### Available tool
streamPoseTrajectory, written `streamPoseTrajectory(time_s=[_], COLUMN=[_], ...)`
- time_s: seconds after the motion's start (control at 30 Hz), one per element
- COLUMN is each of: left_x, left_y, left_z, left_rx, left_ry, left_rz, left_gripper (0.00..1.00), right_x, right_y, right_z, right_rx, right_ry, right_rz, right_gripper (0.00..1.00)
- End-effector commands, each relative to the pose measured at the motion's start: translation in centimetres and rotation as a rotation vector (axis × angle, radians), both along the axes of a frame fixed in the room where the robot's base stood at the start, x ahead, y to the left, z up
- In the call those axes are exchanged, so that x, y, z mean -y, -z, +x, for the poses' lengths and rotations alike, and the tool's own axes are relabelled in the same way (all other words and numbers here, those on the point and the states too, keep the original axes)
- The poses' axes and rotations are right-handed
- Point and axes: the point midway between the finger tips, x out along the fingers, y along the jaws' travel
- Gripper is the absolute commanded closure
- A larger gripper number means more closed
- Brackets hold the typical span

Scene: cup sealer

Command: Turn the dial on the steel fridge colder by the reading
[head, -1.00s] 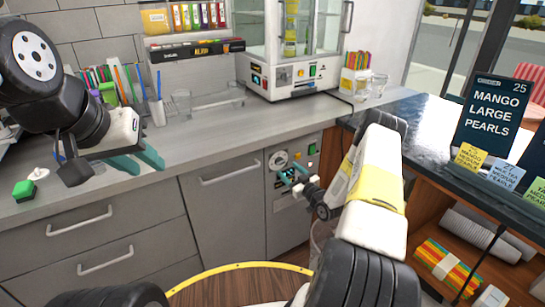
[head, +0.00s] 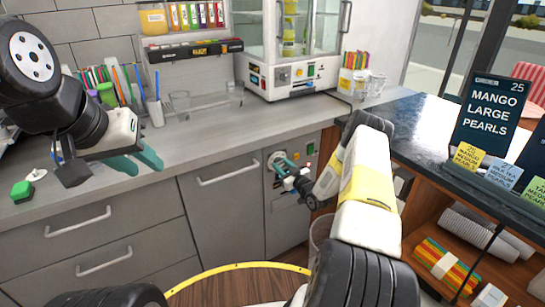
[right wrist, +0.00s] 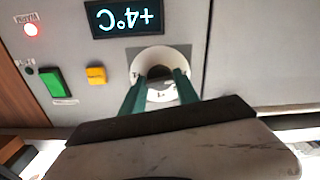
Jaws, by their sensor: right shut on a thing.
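The steel fridge (head: 283,225) is under the grey counter, with its control panel at the top. Its dial (right wrist: 160,66) is a white disc with a dark centre in the right wrist view. The display (right wrist: 124,17) beside it appears upside down there and reads +4°C. My right gripper (right wrist: 159,82) has its teal fingers on either side of the dial's knob, shut on it; the fingers partly hide the knob. In the head view the right gripper (head: 282,165) covers part of the panel. My left gripper (head: 138,161) is open and empty above the counter at left.
A green button (right wrist: 50,82), a yellow button (right wrist: 96,75) and a lit red lamp (right wrist: 30,29) sit near the dial. The counter (head: 215,128) bears cups and a glass-sided machine (head: 290,75). A shelf counter (head: 440,140) stands to the right.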

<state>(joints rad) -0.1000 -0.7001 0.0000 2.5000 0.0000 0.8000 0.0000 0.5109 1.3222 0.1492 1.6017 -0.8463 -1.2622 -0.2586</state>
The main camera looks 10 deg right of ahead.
Motion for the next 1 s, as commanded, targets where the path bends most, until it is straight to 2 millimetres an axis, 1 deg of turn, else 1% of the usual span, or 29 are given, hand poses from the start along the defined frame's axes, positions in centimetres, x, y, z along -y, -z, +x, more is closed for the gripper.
streamPoseTrajectory(time_s=[0.27,0.47,1.0], left_x=[0.0,0.0,0.0], left_y=[0.0,0.0,0.0], left_z=[0.0,0.0,0.0], left_rx=[0.0,0.0,0.0], left_ry=[0.0,0.0,0.0], left_rz=[0.0,0.0,0.0], left_gripper=[0.66,0.66,0.66], right_x=[0.02,0.06,0.07], right_y=[0.01,0.04,0.04], right_z=[-0.01,-0.02,-0.06], right_rx=[-0.01,-0.045,-0.21], right_ry=[0.0,0.001,0.002], right_rz=[0.027,0.118,0.577], right_gripper=[1.0,1.0,1.0])
